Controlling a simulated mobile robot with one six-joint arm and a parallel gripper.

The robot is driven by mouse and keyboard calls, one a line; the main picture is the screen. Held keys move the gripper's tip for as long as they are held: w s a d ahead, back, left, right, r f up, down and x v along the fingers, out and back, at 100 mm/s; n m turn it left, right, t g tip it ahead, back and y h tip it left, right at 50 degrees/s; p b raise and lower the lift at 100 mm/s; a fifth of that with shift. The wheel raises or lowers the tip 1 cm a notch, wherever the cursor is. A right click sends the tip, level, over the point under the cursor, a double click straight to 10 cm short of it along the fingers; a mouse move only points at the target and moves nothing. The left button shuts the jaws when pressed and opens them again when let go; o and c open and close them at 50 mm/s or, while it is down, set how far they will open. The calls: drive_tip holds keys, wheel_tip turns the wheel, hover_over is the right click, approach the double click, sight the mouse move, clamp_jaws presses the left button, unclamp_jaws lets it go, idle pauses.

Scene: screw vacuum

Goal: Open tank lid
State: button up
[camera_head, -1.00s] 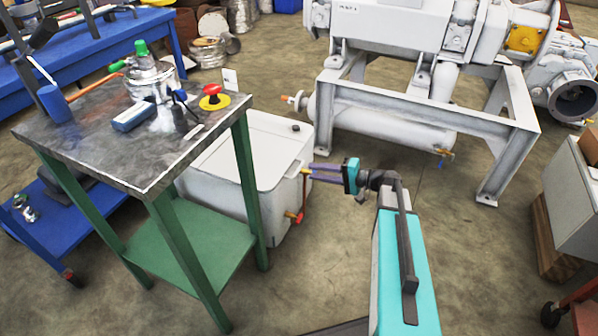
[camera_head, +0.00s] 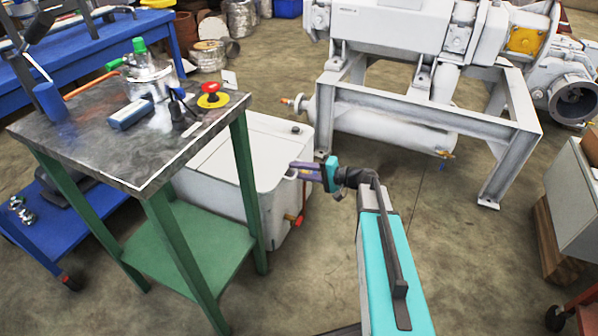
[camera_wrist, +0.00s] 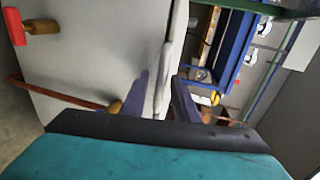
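The white tank (camera_head: 281,215) stands on the floor beside the green-legged table. Its flat lid (camera_head: 268,150) is down; the table hides its left part. A small black cap (camera_head: 296,130) sits near the back right of the top. My gripper (camera_head: 293,170) is at the tank's upper right edge, by a small notch in the rim. In the wrist view, the purple fingers of my gripper (camera_wrist: 160,85) are apart, with the pale lid edge (camera_wrist: 163,95) between them. Whether they touch it cannot be told. The tank's side wall (camera_wrist: 95,55) fills the left of that view.
A red-handled valve (camera_head: 296,219) sticks out low on the tank's side. The table (camera_head: 75,150) with tools stands close on the left. A grey machine frame (camera_head: 430,105) stands behind. The floor right of my arm is clear up to a grey cabinet (camera_head: 570,205).

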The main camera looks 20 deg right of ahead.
clamp_jaws()
drive_tip(key=shift+a+r, duration=0.1)
drive_tip(key=shift+r, duration=0.05)
